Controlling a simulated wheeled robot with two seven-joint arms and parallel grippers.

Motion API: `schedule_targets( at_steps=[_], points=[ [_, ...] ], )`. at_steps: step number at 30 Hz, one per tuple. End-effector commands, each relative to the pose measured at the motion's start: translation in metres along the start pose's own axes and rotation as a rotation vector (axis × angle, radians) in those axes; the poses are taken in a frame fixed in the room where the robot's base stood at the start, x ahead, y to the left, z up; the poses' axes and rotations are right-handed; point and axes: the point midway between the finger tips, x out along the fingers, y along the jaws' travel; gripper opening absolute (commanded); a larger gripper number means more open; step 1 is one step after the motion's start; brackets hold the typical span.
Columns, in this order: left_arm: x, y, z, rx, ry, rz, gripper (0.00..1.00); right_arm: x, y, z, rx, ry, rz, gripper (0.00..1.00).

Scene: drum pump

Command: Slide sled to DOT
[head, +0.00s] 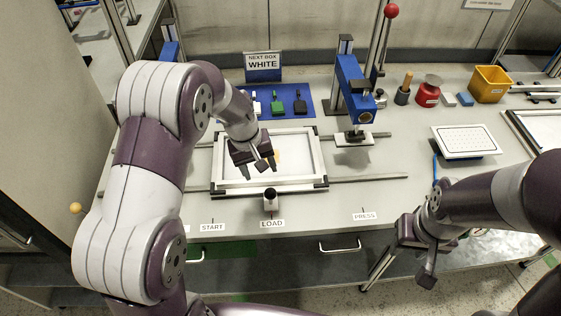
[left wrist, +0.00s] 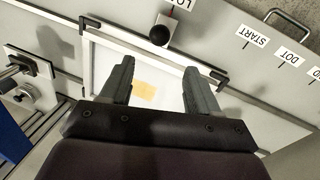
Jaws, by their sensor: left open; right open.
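The sled (head: 222,160) is a pale rectangular frame with black corner pieces, lying across the rails. Its front knob (head: 270,194) stands at the LOAD label (head: 272,223). In the left wrist view the sled (left wrist: 100,60) lies under my fingers and its black knob (left wrist: 160,35) is beyond them. The DOT label (left wrist: 290,58) shows there, past START (left wrist: 254,38); my left arm hides DOT in the head view. My left gripper (head: 260,168) is open above the sled's inside, behind the knob and apart from it. My right gripper (head: 418,257) is open and empty at the table's front.
Two rails (head: 370,179) run left to right. The blue press (head: 352,85) stands right of the sled, near PRESS (head: 365,215). A blue mat (head: 288,92) with small stamps lies behind. A perforated white tray (head: 466,141) and yellow bin (head: 489,84) are at right.

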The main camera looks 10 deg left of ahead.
Motion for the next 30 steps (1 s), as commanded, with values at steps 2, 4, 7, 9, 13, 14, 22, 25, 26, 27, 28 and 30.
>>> schedule_targets(
  at_steps=[2,4,7,9,13,14,22,25,26,27,28,30],
  points=[
    [0.000,0.003,0.000,-0.025,-0.007,0.007,0.61,-0.001,0.000,0.000,0.000,0.000,0.000,0.43],
    [0.006,0.003,0.002,-0.040,-0.015,0.005,0.61,-0.003,0.000,0.000,0.000,-0.001,0.000,0.43],
    [0.026,0.002,0.003,-0.040,-0.017,0.003,0.61,-0.008,0.000,0.000,0.000,0.000,0.000,0.43],
    [0.044,0.003,0.003,-0.040,-0.018,0.003,0.61,-0.011,0.000,-0.001,0.000,0.000,0.000,0.43],
    [0.079,0.003,0.003,-0.039,-0.015,0.003,0.61,-0.017,0.000,-0.002,0.000,0.000,0.000,0.43],
    [0.086,0.003,0.003,-0.039,-0.015,0.003,0.61,-0.018,0.000,-0.002,0.000,0.000,0.000,0.43],
    [0.121,0.003,0.003,-0.037,-0.011,0.005,0.61,-0.022,0.000,-0.002,0.000,0.000,0.000,0.43],
    [0.125,0.003,0.003,-0.038,-0.012,0.005,0.61,-0.022,0.000,-0.002,0.000,0.000,0.000,0.43],
    [0.125,0.003,0.003,-0.038,-0.012,0.005,0.61,-0.022,0.000,-0.002,0.000,0.000,0.000,0.43],
    [0.125,0.003,0.003,-0.038,-0.012,0.005,0.61,-0.022,0.000,-0.002,0.000,0.000,0.000,0.43],
    [0.125,0.003,0.003,-0.038,-0.011,0.005,0.61,-0.022,0.000,-0.002,0.000,0.000,0.000,0.43],
    [0.125,0.003,0.003,-0.038,-0.011,0.005,0.61,-0.022,0.000,-0.002,0.000,0.000,0.000,0.43]
  ],
)
